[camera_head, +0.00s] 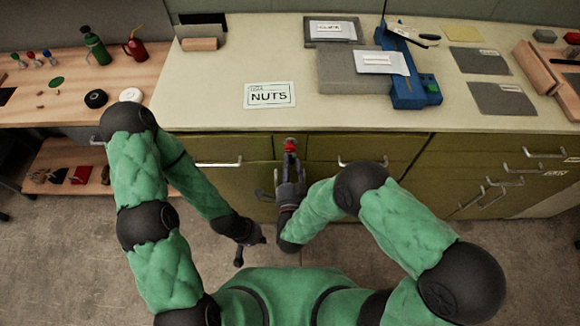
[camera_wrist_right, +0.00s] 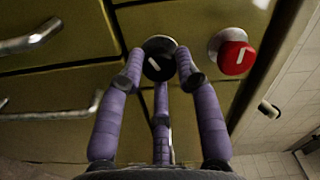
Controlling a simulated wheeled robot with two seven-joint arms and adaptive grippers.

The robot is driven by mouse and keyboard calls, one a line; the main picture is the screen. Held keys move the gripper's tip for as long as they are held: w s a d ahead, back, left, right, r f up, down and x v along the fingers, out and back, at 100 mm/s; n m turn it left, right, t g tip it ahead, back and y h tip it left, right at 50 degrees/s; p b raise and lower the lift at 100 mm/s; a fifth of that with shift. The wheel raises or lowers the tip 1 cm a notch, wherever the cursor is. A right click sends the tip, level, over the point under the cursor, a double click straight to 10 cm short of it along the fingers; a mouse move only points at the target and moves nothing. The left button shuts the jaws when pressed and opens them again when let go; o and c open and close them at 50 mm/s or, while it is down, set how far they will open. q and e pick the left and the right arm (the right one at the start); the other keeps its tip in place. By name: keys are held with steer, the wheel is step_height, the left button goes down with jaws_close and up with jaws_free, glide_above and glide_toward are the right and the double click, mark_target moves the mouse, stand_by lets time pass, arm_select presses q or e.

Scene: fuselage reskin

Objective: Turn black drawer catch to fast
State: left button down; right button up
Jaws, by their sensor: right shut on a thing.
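The black drawer catch (camera_wrist_right: 160,67) is a round black knob with a short white mark on the cabinet front, in the right wrist view. The mark lies nearly level, slightly tilted. My right gripper (camera_wrist_right: 159,60) is shut on the black catch, one finger at each side and a third below. In the head view my right gripper (camera_head: 288,172) is at the cabinet front, and the black catch is not clearly visible. My left gripper (camera_head: 251,250) hangs low before the cabinet, its fingers apart and empty, away from the catch.
A red knob (camera_wrist_right: 234,58) on a pale round base is close to the right of the black catch; it also shows in the head view (camera_head: 290,146). Bar handles (camera_head: 218,163) stick out from the drawers. A NUTS card (camera_head: 269,95) lies on the worktop (camera_head: 215,105).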

steer(key=m, duration=0.3)
steer(key=m+b, duration=0.1)
steer(key=m, duration=0.1)
steer(key=shift+w+d+r, duration=0.15)
steer(key=shift+w+r, duration=0.1)
steer(key=shift+r, duration=0.05)
stand_by(0.4)
steer(key=o, duration=1.1)
steer(key=shift+d, duration=0.1)
steer(key=shift+f, duration=0.1)
steer(key=shift+s+f, duration=0.1)
steer(key=shift+s, duration=0.1)
steer(key=shift+s, duration=3.65)
